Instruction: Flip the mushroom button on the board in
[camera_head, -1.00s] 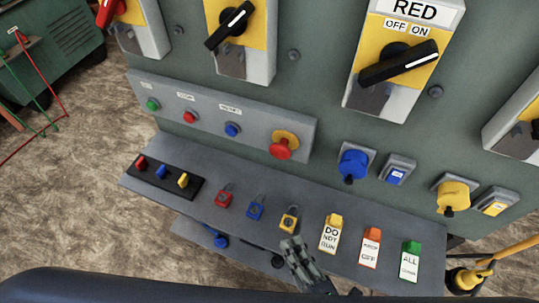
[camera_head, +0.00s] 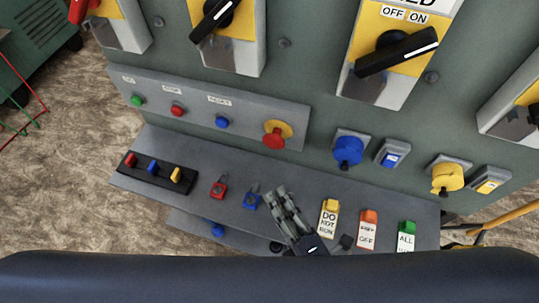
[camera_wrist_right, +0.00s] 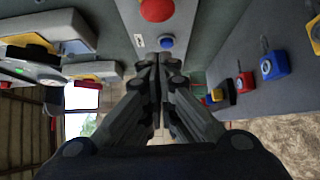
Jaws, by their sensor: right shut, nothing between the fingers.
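The red mushroom button (camera_head: 274,135) sits on a yellow round plate at the right end of the grey button board (camera_head: 205,112) in the head view. It also shows at the top of the right wrist view (camera_wrist_right: 157,8). My right gripper (camera_head: 281,192) is shut and empty, below the mushroom button and apart from it, over the shelf. In the right wrist view its fingers (camera_wrist_right: 158,62) are together, below the blue button (camera_wrist_right: 166,42). My left gripper is not in view.
A grey shelf (camera_head: 150,150) juts out below the board. It holds a red padlock (camera_head: 218,188), a blue padlock (camera_head: 251,200) and tags such as the orange one (camera_head: 368,230). Blue (camera_head: 348,150) and yellow (camera_head: 447,178) plugs stick out at the right. Rotary switches are above.

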